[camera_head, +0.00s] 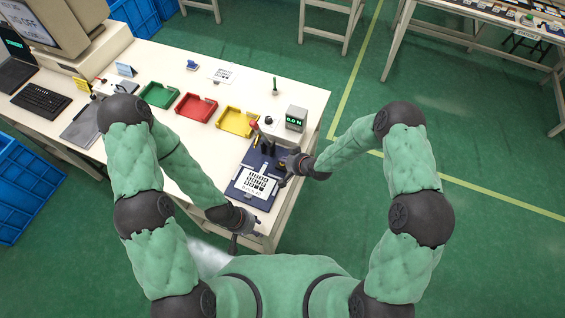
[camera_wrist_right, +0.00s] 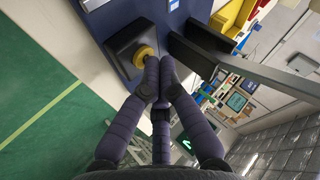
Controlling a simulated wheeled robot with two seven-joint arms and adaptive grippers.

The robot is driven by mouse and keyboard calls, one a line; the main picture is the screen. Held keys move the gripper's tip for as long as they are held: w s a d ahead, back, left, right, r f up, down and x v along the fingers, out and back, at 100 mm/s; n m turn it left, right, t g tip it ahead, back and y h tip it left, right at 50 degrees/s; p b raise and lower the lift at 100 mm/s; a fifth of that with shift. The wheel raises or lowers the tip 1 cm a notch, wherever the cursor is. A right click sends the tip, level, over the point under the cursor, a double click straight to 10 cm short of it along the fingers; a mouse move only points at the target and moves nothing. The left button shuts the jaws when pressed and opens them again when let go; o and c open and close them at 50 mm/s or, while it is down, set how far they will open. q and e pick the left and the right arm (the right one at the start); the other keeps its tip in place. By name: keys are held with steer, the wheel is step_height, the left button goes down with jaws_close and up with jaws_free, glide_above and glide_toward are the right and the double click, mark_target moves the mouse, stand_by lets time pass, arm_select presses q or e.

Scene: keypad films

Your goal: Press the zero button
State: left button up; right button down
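In the head view a dark blue press fixture (camera_head: 237,184) stands at the table's front right, with a white keypad film (camera_head: 249,186) with black keys on it. A small grey box with a green digital display (camera_head: 296,120) stands behind it. In the right wrist view a round yellow button (camera_wrist_right: 145,54) sits on a black box on the blue base. My right gripper (camera_wrist_right: 159,62) is shut and empty, its fingertips right beside the yellow button; I cannot tell whether they touch. My left gripper (camera_head: 244,232) is low at the table's front edge; its fingers are too small to read.
Green (camera_head: 158,95), red (camera_head: 196,108) and yellow (camera_head: 237,122) trays stand in a row behind the fixture. A keyboard (camera_head: 41,100) and a monitor are at the left. A dark upright arm of the fixture (camera_wrist_right: 245,68) stands close right of my right fingers.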

steer(key=shift+r, duration=0.15)
steer(key=shift+r+p, duration=0.4)
steer(key=shift+r, duration=0.2)
steer(key=shift+r+p, duration=1.6)
steer(key=shift+r, duration=0.95)
steer(key=shift+s+d+f, duration=0.1)
